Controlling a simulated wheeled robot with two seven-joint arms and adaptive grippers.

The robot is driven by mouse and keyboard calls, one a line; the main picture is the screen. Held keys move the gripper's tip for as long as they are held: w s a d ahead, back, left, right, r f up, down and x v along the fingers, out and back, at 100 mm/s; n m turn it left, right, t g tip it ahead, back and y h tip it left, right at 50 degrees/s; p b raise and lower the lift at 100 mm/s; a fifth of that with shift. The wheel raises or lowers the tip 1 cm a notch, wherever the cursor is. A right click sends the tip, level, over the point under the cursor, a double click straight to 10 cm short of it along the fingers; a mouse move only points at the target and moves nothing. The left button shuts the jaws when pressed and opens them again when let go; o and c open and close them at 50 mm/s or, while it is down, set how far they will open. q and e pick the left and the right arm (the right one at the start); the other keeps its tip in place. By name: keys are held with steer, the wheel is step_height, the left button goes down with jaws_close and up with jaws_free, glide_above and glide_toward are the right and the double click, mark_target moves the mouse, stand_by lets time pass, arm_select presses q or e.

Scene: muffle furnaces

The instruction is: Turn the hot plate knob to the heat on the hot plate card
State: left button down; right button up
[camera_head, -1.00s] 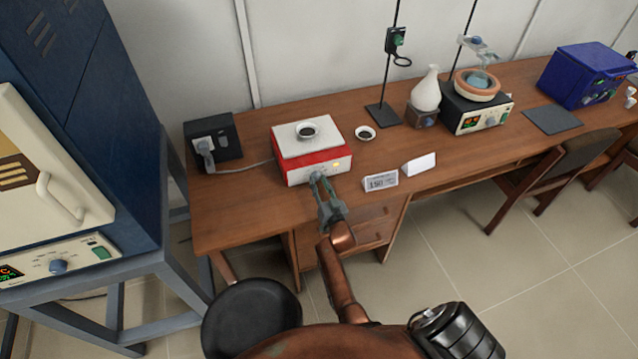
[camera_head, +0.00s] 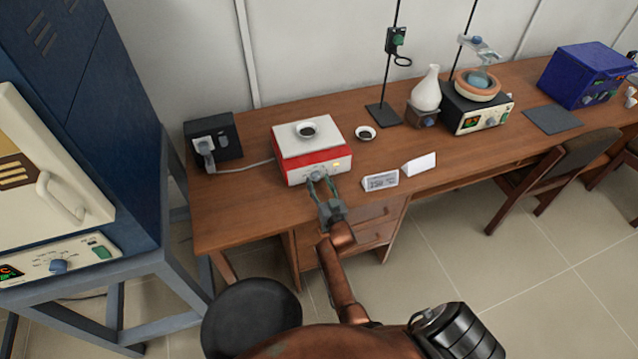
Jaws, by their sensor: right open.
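The hot plate (camera_head: 308,152) is a red and white box with a pale top plate on the wooden table. A small dish with dark content (camera_head: 305,131) sits on its top. A small yellow light glows at the right of its front face. My right gripper (camera_head: 319,178) is open at the front face, its fingertips at or close to the face. The knob is hidden or too small to make out between the fingers. The hot plate card (camera_head: 380,181) stands to the right of the gripper; its digits are hard to read now. My left gripper is not in view.
A blank white folded card (camera_head: 419,164) stands right of the hot plate card. A second small dish (camera_head: 365,133) lies right of the hot plate. A black socket box (camera_head: 213,140) with a cable is at left. A stand and a white flask (camera_head: 427,91) are farther right.

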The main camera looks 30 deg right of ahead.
steer(key=v, duration=0.7)
steer(key=shift+s+a, duration=0.1)
steer(key=shift+s, duration=0.15)
